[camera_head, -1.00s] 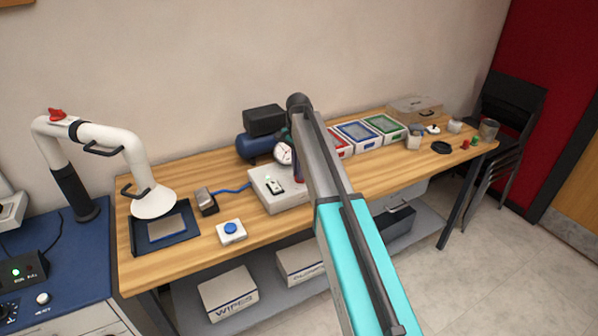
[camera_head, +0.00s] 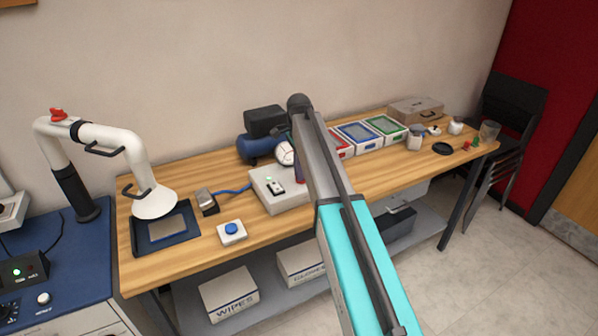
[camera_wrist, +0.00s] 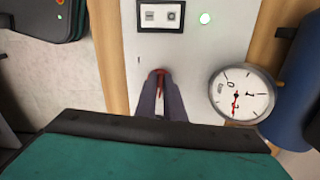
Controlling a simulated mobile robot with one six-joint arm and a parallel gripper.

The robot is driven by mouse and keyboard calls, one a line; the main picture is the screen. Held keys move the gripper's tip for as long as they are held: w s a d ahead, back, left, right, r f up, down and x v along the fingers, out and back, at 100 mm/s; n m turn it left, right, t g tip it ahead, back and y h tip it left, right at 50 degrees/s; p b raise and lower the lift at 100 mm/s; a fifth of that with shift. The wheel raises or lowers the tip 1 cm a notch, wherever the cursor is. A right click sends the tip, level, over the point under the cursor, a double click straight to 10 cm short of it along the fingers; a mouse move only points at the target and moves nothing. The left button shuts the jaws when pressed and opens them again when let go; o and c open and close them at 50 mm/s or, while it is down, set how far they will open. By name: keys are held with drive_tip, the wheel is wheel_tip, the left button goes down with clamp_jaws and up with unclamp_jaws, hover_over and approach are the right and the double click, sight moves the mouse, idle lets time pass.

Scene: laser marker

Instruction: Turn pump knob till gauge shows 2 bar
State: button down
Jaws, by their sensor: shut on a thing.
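The grey pump unit (camera_head: 283,205) stands on the wooden bench and shows from above in the wrist view (camera_wrist: 190,60), with a black switch panel and a lit green lamp. My gripper (camera_wrist: 160,92) is shut on the red pump knob (camera_wrist: 159,73). Its fingers hide most of the knob. The round white gauge (camera_wrist: 243,95) is right of the fingers. Its red needle points toward the lower part of the dial in the picture; I cannot read the exact value. In the head view, the gauge (camera_head: 285,153) is small and my arm hides the knob and fingertips.
A blue tank (camera_head: 257,147) with a black box (camera_head: 265,121) on top sits behind the unit. Coloured trays (camera_head: 357,134) lie to the right.

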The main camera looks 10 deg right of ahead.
drive_tip(key=c, duration=1.9)
unclamp_jaws()
drive_tip(key=shift+o, duration=0.2)
drive_tip(key=shift+r, duration=0.15)
wheel_tip(320, 180, up, 14)
drive_tip(key=b, duration=0.3)
drive_tip(key=shift+f, duration=0.25)
